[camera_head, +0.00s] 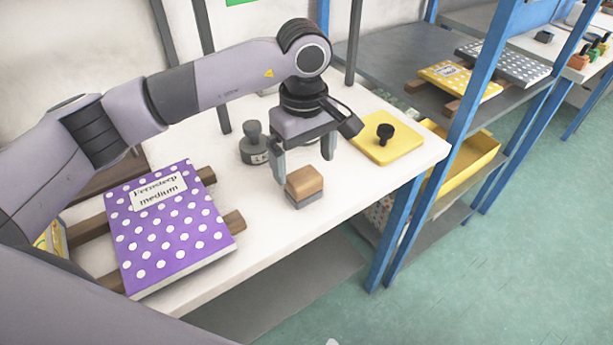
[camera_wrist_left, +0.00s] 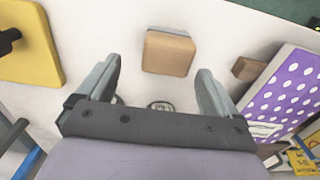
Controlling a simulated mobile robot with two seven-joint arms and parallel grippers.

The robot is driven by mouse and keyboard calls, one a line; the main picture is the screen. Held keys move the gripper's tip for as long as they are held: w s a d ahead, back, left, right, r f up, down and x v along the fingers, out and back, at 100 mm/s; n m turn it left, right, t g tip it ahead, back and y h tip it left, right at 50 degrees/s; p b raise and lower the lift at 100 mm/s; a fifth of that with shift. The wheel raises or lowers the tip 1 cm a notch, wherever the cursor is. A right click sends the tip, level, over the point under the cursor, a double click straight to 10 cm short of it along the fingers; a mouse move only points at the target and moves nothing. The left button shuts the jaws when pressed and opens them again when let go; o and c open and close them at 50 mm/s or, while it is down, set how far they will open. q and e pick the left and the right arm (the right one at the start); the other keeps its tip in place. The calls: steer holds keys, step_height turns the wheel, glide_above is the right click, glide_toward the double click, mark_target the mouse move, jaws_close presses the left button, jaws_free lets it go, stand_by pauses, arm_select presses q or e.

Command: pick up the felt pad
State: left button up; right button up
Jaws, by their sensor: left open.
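A small block with a tan wooden top and a grey layer underneath, which looks like the felt pad (camera_head: 305,184), stands on the white table near its front edge. My left gripper (camera_head: 303,167) points down just above and behind it, open and empty. In the left wrist view the pad (camera_wrist_left: 168,53) lies ahead of the fingertips of the open gripper (camera_wrist_left: 158,85), roughly centred between them and apart from both. My right gripper is in neither view.
A purple dotted book (camera_head: 172,225) lies on wooden bars at the left. A grey knobbed weight (camera_head: 254,145) stands behind the gripper. A yellow plate (camera_head: 384,138) with a black knob lies at the right. Blue shelf posts (camera_head: 402,220) rise beyond the table's right end.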

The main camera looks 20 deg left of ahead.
mark_target(304, 176)
arm_select(q)
steer(key=f, duration=0.2)
steer(key=s+f+p, duration=0.1)
steer(key=f, duration=0.1)
steer(key=shift+s+d+f, duration=0.1)
steer(key=shift+s+d, duration=0.05)
steer(key=shift+f, duration=0.6)
steer(key=c, duration=1.1)
